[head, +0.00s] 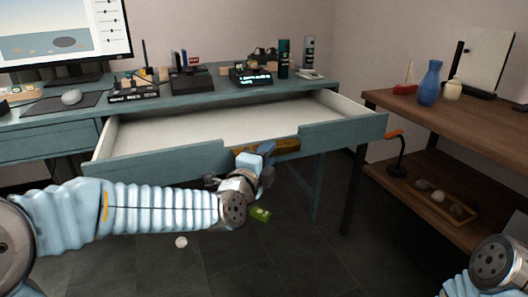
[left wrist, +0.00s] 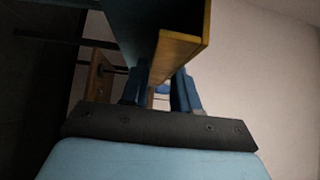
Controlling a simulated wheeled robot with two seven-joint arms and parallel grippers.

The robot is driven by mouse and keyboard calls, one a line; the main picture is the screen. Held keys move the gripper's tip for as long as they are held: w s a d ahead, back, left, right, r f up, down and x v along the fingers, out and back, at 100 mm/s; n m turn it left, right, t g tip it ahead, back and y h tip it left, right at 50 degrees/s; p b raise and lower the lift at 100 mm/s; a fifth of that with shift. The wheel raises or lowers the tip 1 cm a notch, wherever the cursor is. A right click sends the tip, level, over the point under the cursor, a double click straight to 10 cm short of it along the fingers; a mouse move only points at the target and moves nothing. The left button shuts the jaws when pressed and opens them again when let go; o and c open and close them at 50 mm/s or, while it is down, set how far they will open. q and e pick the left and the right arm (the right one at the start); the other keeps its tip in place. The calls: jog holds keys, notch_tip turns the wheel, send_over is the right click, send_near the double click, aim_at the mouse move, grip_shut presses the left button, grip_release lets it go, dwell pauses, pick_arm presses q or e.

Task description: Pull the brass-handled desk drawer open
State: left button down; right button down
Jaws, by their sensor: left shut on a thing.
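The blue-green desk drawer (head: 160,160) stands pulled well out from the desk, and its pale, empty inside shows in the head view. Its brass handle (head: 275,146) is at the middle of the front's top edge. In the left wrist view the brass handle (left wrist: 185,50) runs between the two blue fingers of the left gripper (left wrist: 161,92). The fingertips are partly hidden by the handle. Of my right arm only a part shows at the lower right corner; its gripper is out of view.
The blue-green desk (head: 205,85) carries a monitor (head: 60,35), a mouse (head: 71,97) and several small devices. A wooden shelf table (head: 450,125) with a blue vase (head: 429,83) stands close on the right. A green object (head: 260,214) and a white ball (head: 181,242) lie on the dark floor.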

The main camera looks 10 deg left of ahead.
pick_arm(q)
jog(key=shift+f, duration=0.4)
jog(key=c, duration=1)
grip_release()
jog(key=shift+a, duration=0.1)
jog(key=shift+r, duration=0.15)
jog(key=s+a+b, duration=0.1)
jog(key=s+a, duration=0.1)
jog(key=s, duration=1.1)
jog(key=shift+s+a, duration=0.3)
jog(key=shift+w, duration=0.1)
